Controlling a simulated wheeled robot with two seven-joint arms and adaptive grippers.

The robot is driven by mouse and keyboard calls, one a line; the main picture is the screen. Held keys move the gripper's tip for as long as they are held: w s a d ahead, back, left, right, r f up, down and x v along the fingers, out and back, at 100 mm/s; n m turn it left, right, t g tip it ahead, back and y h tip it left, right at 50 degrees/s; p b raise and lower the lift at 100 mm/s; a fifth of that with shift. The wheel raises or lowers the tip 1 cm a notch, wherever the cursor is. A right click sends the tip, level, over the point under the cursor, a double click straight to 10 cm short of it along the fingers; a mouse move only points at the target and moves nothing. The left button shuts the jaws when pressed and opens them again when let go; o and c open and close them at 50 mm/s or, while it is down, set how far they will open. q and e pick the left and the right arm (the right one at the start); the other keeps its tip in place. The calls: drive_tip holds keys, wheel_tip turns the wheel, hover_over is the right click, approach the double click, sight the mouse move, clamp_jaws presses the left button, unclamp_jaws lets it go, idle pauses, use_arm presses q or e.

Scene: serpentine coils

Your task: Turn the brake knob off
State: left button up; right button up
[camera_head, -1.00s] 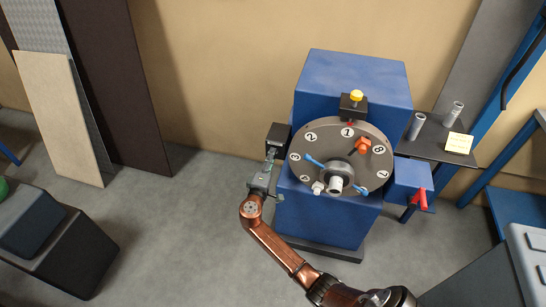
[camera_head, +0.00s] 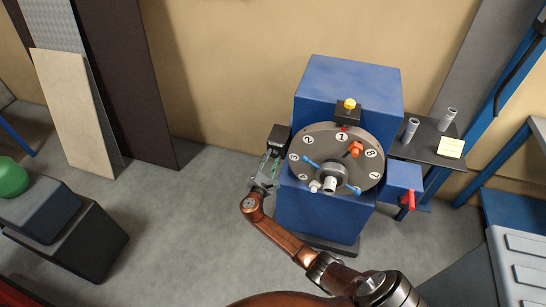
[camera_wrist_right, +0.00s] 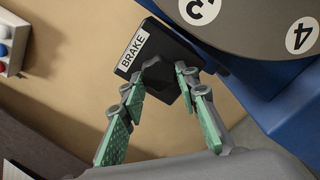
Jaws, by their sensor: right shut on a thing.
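The black brake box (camera_head: 278,137) sticks out from the left side of the blue machine (camera_head: 350,85). In the right wrist view the box (camera_wrist_right: 180,42) carries a white label reading BRAKE (camera_wrist_right: 134,50). The dark brake knob (camera_wrist_right: 156,72) is on its face, partly hidden by the fingers. My right gripper (camera_wrist_right: 160,78) has its green-padded fingers on either side of the knob and is shut on it. In the head view the right gripper (camera_head: 269,168) is just below and left of the box. My left gripper is not in view.
Panels lean on the left wall.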

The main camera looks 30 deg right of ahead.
drive_tip(key=n+p, duration=0.2)
drive_tip(key=n, duration=0.1)
drive_tip(key=shift+s+n, duration=0.1)
drive_tip(key=shift+n, duration=0.3)
drive_tip(key=shift+f+n+p, duration=0.15)
drive_tip(key=shift+n+p, duration=0.45)
drive_tip(key=shift+f, duration=0.1)
drive_tip(key=o, duration=1.2)
drive_tip(key=shift+d, duration=0.1)
drive_tip(key=shift+c, duration=0.2)
drive_tip(key=v, duration=1.2)
